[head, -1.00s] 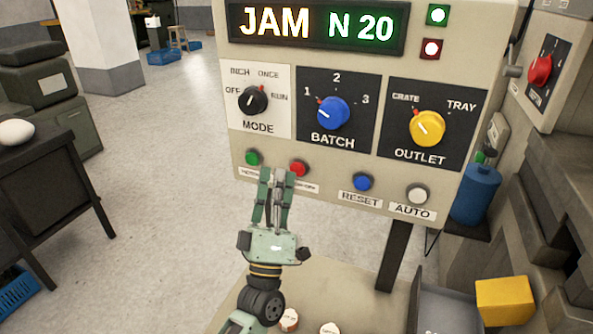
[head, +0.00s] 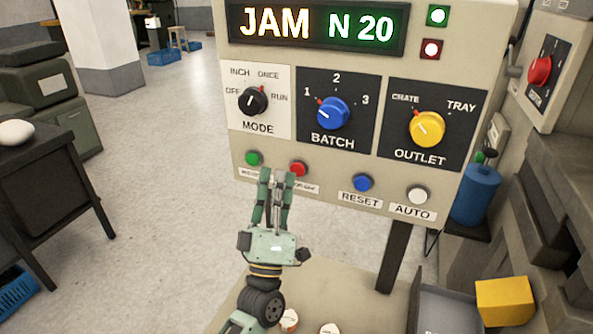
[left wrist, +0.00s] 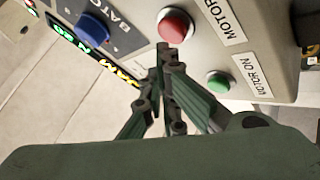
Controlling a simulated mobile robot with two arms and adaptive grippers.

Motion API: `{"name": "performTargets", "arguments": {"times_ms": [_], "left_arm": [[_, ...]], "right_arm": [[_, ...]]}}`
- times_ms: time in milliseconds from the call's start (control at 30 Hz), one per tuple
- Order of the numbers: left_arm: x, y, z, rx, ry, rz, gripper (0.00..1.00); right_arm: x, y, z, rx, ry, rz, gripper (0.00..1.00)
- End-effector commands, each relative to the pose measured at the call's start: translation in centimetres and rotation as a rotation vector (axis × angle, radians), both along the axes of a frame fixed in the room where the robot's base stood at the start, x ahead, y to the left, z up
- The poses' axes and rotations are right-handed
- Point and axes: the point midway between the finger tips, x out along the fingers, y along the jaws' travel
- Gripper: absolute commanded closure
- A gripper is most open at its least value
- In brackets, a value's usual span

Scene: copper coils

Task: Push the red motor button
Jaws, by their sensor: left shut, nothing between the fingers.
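The red motor button (head: 299,168) is on the lower row of the beige control panel (head: 330,183), right of the green button (head: 254,158). My left gripper (head: 278,176) is shut and empty, its fingertips just below and left of the red button in the head view. In the left wrist view the red button (left wrist: 175,25) stands just beyond the fingertips (left wrist: 165,50), and the green button (left wrist: 218,83) is to the right. I cannot tell whether the fingertips touch the red button. The label under it is partly hidden by the fingers. My right gripper is not in view.
A blue reset button (head: 363,182) and a white auto button (head: 417,195) sit to the right on the panel. Mode (head: 253,101), batch (head: 333,113) and outlet (head: 427,128) knobs are above. The display (head: 318,24) reads JAM N 20. A yellow block (head: 505,302) is at lower right.

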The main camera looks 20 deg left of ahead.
Motion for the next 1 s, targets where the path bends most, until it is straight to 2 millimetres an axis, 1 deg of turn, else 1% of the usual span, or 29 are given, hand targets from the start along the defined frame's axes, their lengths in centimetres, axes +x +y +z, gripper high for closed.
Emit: {"name": "performTargets", "arguments": {"times_ms": [400, 1000], "left_arm": [[0.9, 0.1, 0.0, 0.000, 0.000, 0.000, 1.00], [1.2, 0.1, 0.0, 0.000, 0.000, 0.000, 1.00]], "right_arm": [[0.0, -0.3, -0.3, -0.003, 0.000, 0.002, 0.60], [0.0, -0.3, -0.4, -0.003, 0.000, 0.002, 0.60]]}}
